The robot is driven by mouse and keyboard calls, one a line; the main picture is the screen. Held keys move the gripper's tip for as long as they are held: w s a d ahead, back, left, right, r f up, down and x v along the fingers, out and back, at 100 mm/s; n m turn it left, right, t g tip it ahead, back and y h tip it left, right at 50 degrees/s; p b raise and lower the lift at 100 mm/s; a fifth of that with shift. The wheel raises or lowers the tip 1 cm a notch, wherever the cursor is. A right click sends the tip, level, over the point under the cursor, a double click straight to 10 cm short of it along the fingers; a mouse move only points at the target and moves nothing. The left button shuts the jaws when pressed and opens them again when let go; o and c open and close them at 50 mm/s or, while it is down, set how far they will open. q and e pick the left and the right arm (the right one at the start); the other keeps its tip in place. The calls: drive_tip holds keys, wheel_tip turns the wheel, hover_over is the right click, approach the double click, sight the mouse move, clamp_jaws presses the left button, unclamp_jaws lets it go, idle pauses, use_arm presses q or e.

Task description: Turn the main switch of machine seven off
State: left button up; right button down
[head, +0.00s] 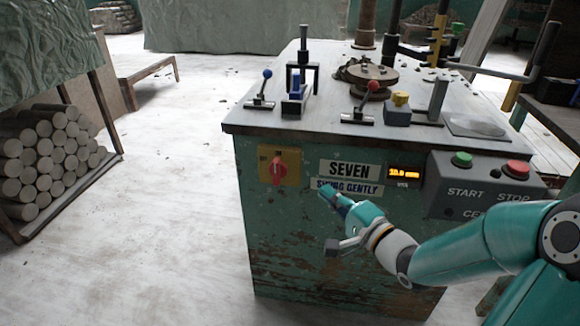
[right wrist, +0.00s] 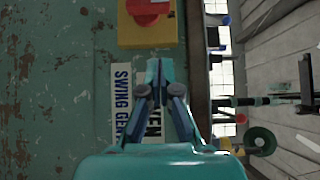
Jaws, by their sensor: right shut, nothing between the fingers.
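Machine seven (head: 290,230) is a worn green cabinet with a sign reading SEVEN (head: 349,169). Its main switch is a red knob (head: 279,172) on a yellow plate (head: 293,164) at the upper left of the front panel. The knob's grip looks about upright, under the upper label; the small lettering is hard to read. My right gripper (head: 326,192) is shut and empty, right of and below the switch, in front of the lower sign. In the right wrist view the shut fingertips (right wrist: 161,66) point at the yellow plate (right wrist: 148,36), apart from the red knob (right wrist: 148,10). My left gripper is not in view.
A grey box right of the signs carries a green START button (head: 462,159) and a red STOP button (head: 517,167). A lit display (head: 404,173) sits beside the signs. Levers (head: 264,90) stand on the tabletop. The floor between is clear.

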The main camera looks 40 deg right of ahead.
drive_tip(key=w+p, duration=0.1)
drive_tip(key=p, duration=0.2)
drive_tip(key=b, duration=0.3)
approach(280, 166)
drive_tip(key=w+d, duration=0.3)
drive_tip(key=shift+w+a+f, duration=0.1)
drive_tip(key=shift+w+a, duration=0.8)
drive_tip(key=shift+w, duration=0.2)
drive_tip(key=shift+w+a, duration=0.45)
drive_tip(key=shift+w, duration=0.05)
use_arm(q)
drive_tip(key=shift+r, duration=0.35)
use_arm(e)
drive_tip(key=shift+d, duration=0.1)
